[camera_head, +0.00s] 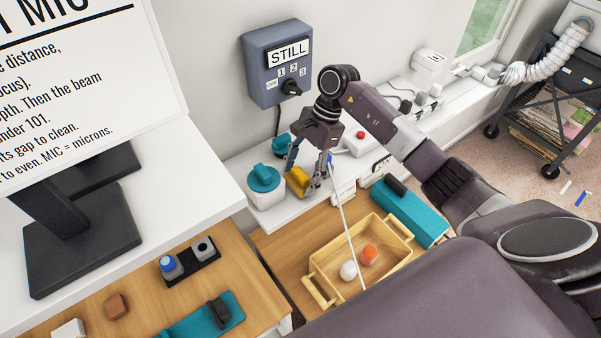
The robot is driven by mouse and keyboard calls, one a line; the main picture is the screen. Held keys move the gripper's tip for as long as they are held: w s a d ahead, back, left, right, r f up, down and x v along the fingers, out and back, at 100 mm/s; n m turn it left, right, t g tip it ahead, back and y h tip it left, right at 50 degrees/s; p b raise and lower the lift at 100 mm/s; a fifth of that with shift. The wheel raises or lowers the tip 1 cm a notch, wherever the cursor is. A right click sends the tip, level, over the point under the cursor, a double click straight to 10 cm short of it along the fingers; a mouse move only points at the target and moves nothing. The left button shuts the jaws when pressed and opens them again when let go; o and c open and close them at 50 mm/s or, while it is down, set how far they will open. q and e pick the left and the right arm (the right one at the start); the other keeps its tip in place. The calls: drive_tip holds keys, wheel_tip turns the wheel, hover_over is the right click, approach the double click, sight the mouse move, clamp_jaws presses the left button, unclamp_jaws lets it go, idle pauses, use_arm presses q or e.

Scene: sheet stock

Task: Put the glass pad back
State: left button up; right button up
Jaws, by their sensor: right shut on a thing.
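My right gripper (303,181) is above the white ledge, just right of a white jar with a teal knob (264,183). Its fingers are shut on a small yellow block (296,180). I cannot tell whether this block is the glass pad. My left gripper is not in view.
A wooden tray (318,262) holds a white ball and an orange ball. A thin pale rod (346,222) crosses above it. A teal box (404,212) stands right of the tray. A grey dial box marked STILL (258,78) hangs on the wall. A monitor (85,95) fills the left.

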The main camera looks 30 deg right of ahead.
drive_tip(key=o, duration=1.1)
drive_tip(key=shift+c, duration=0.2)
drive_tip(key=shift+d+r, duration=0.1)
drive_tip(key=shift+r, duration=0.05)
drive_tip(key=b+v, duration=0.5)
drive_tip(key=v, duration=0.6)
drive_tip(key=shift+r, duration=0.4)
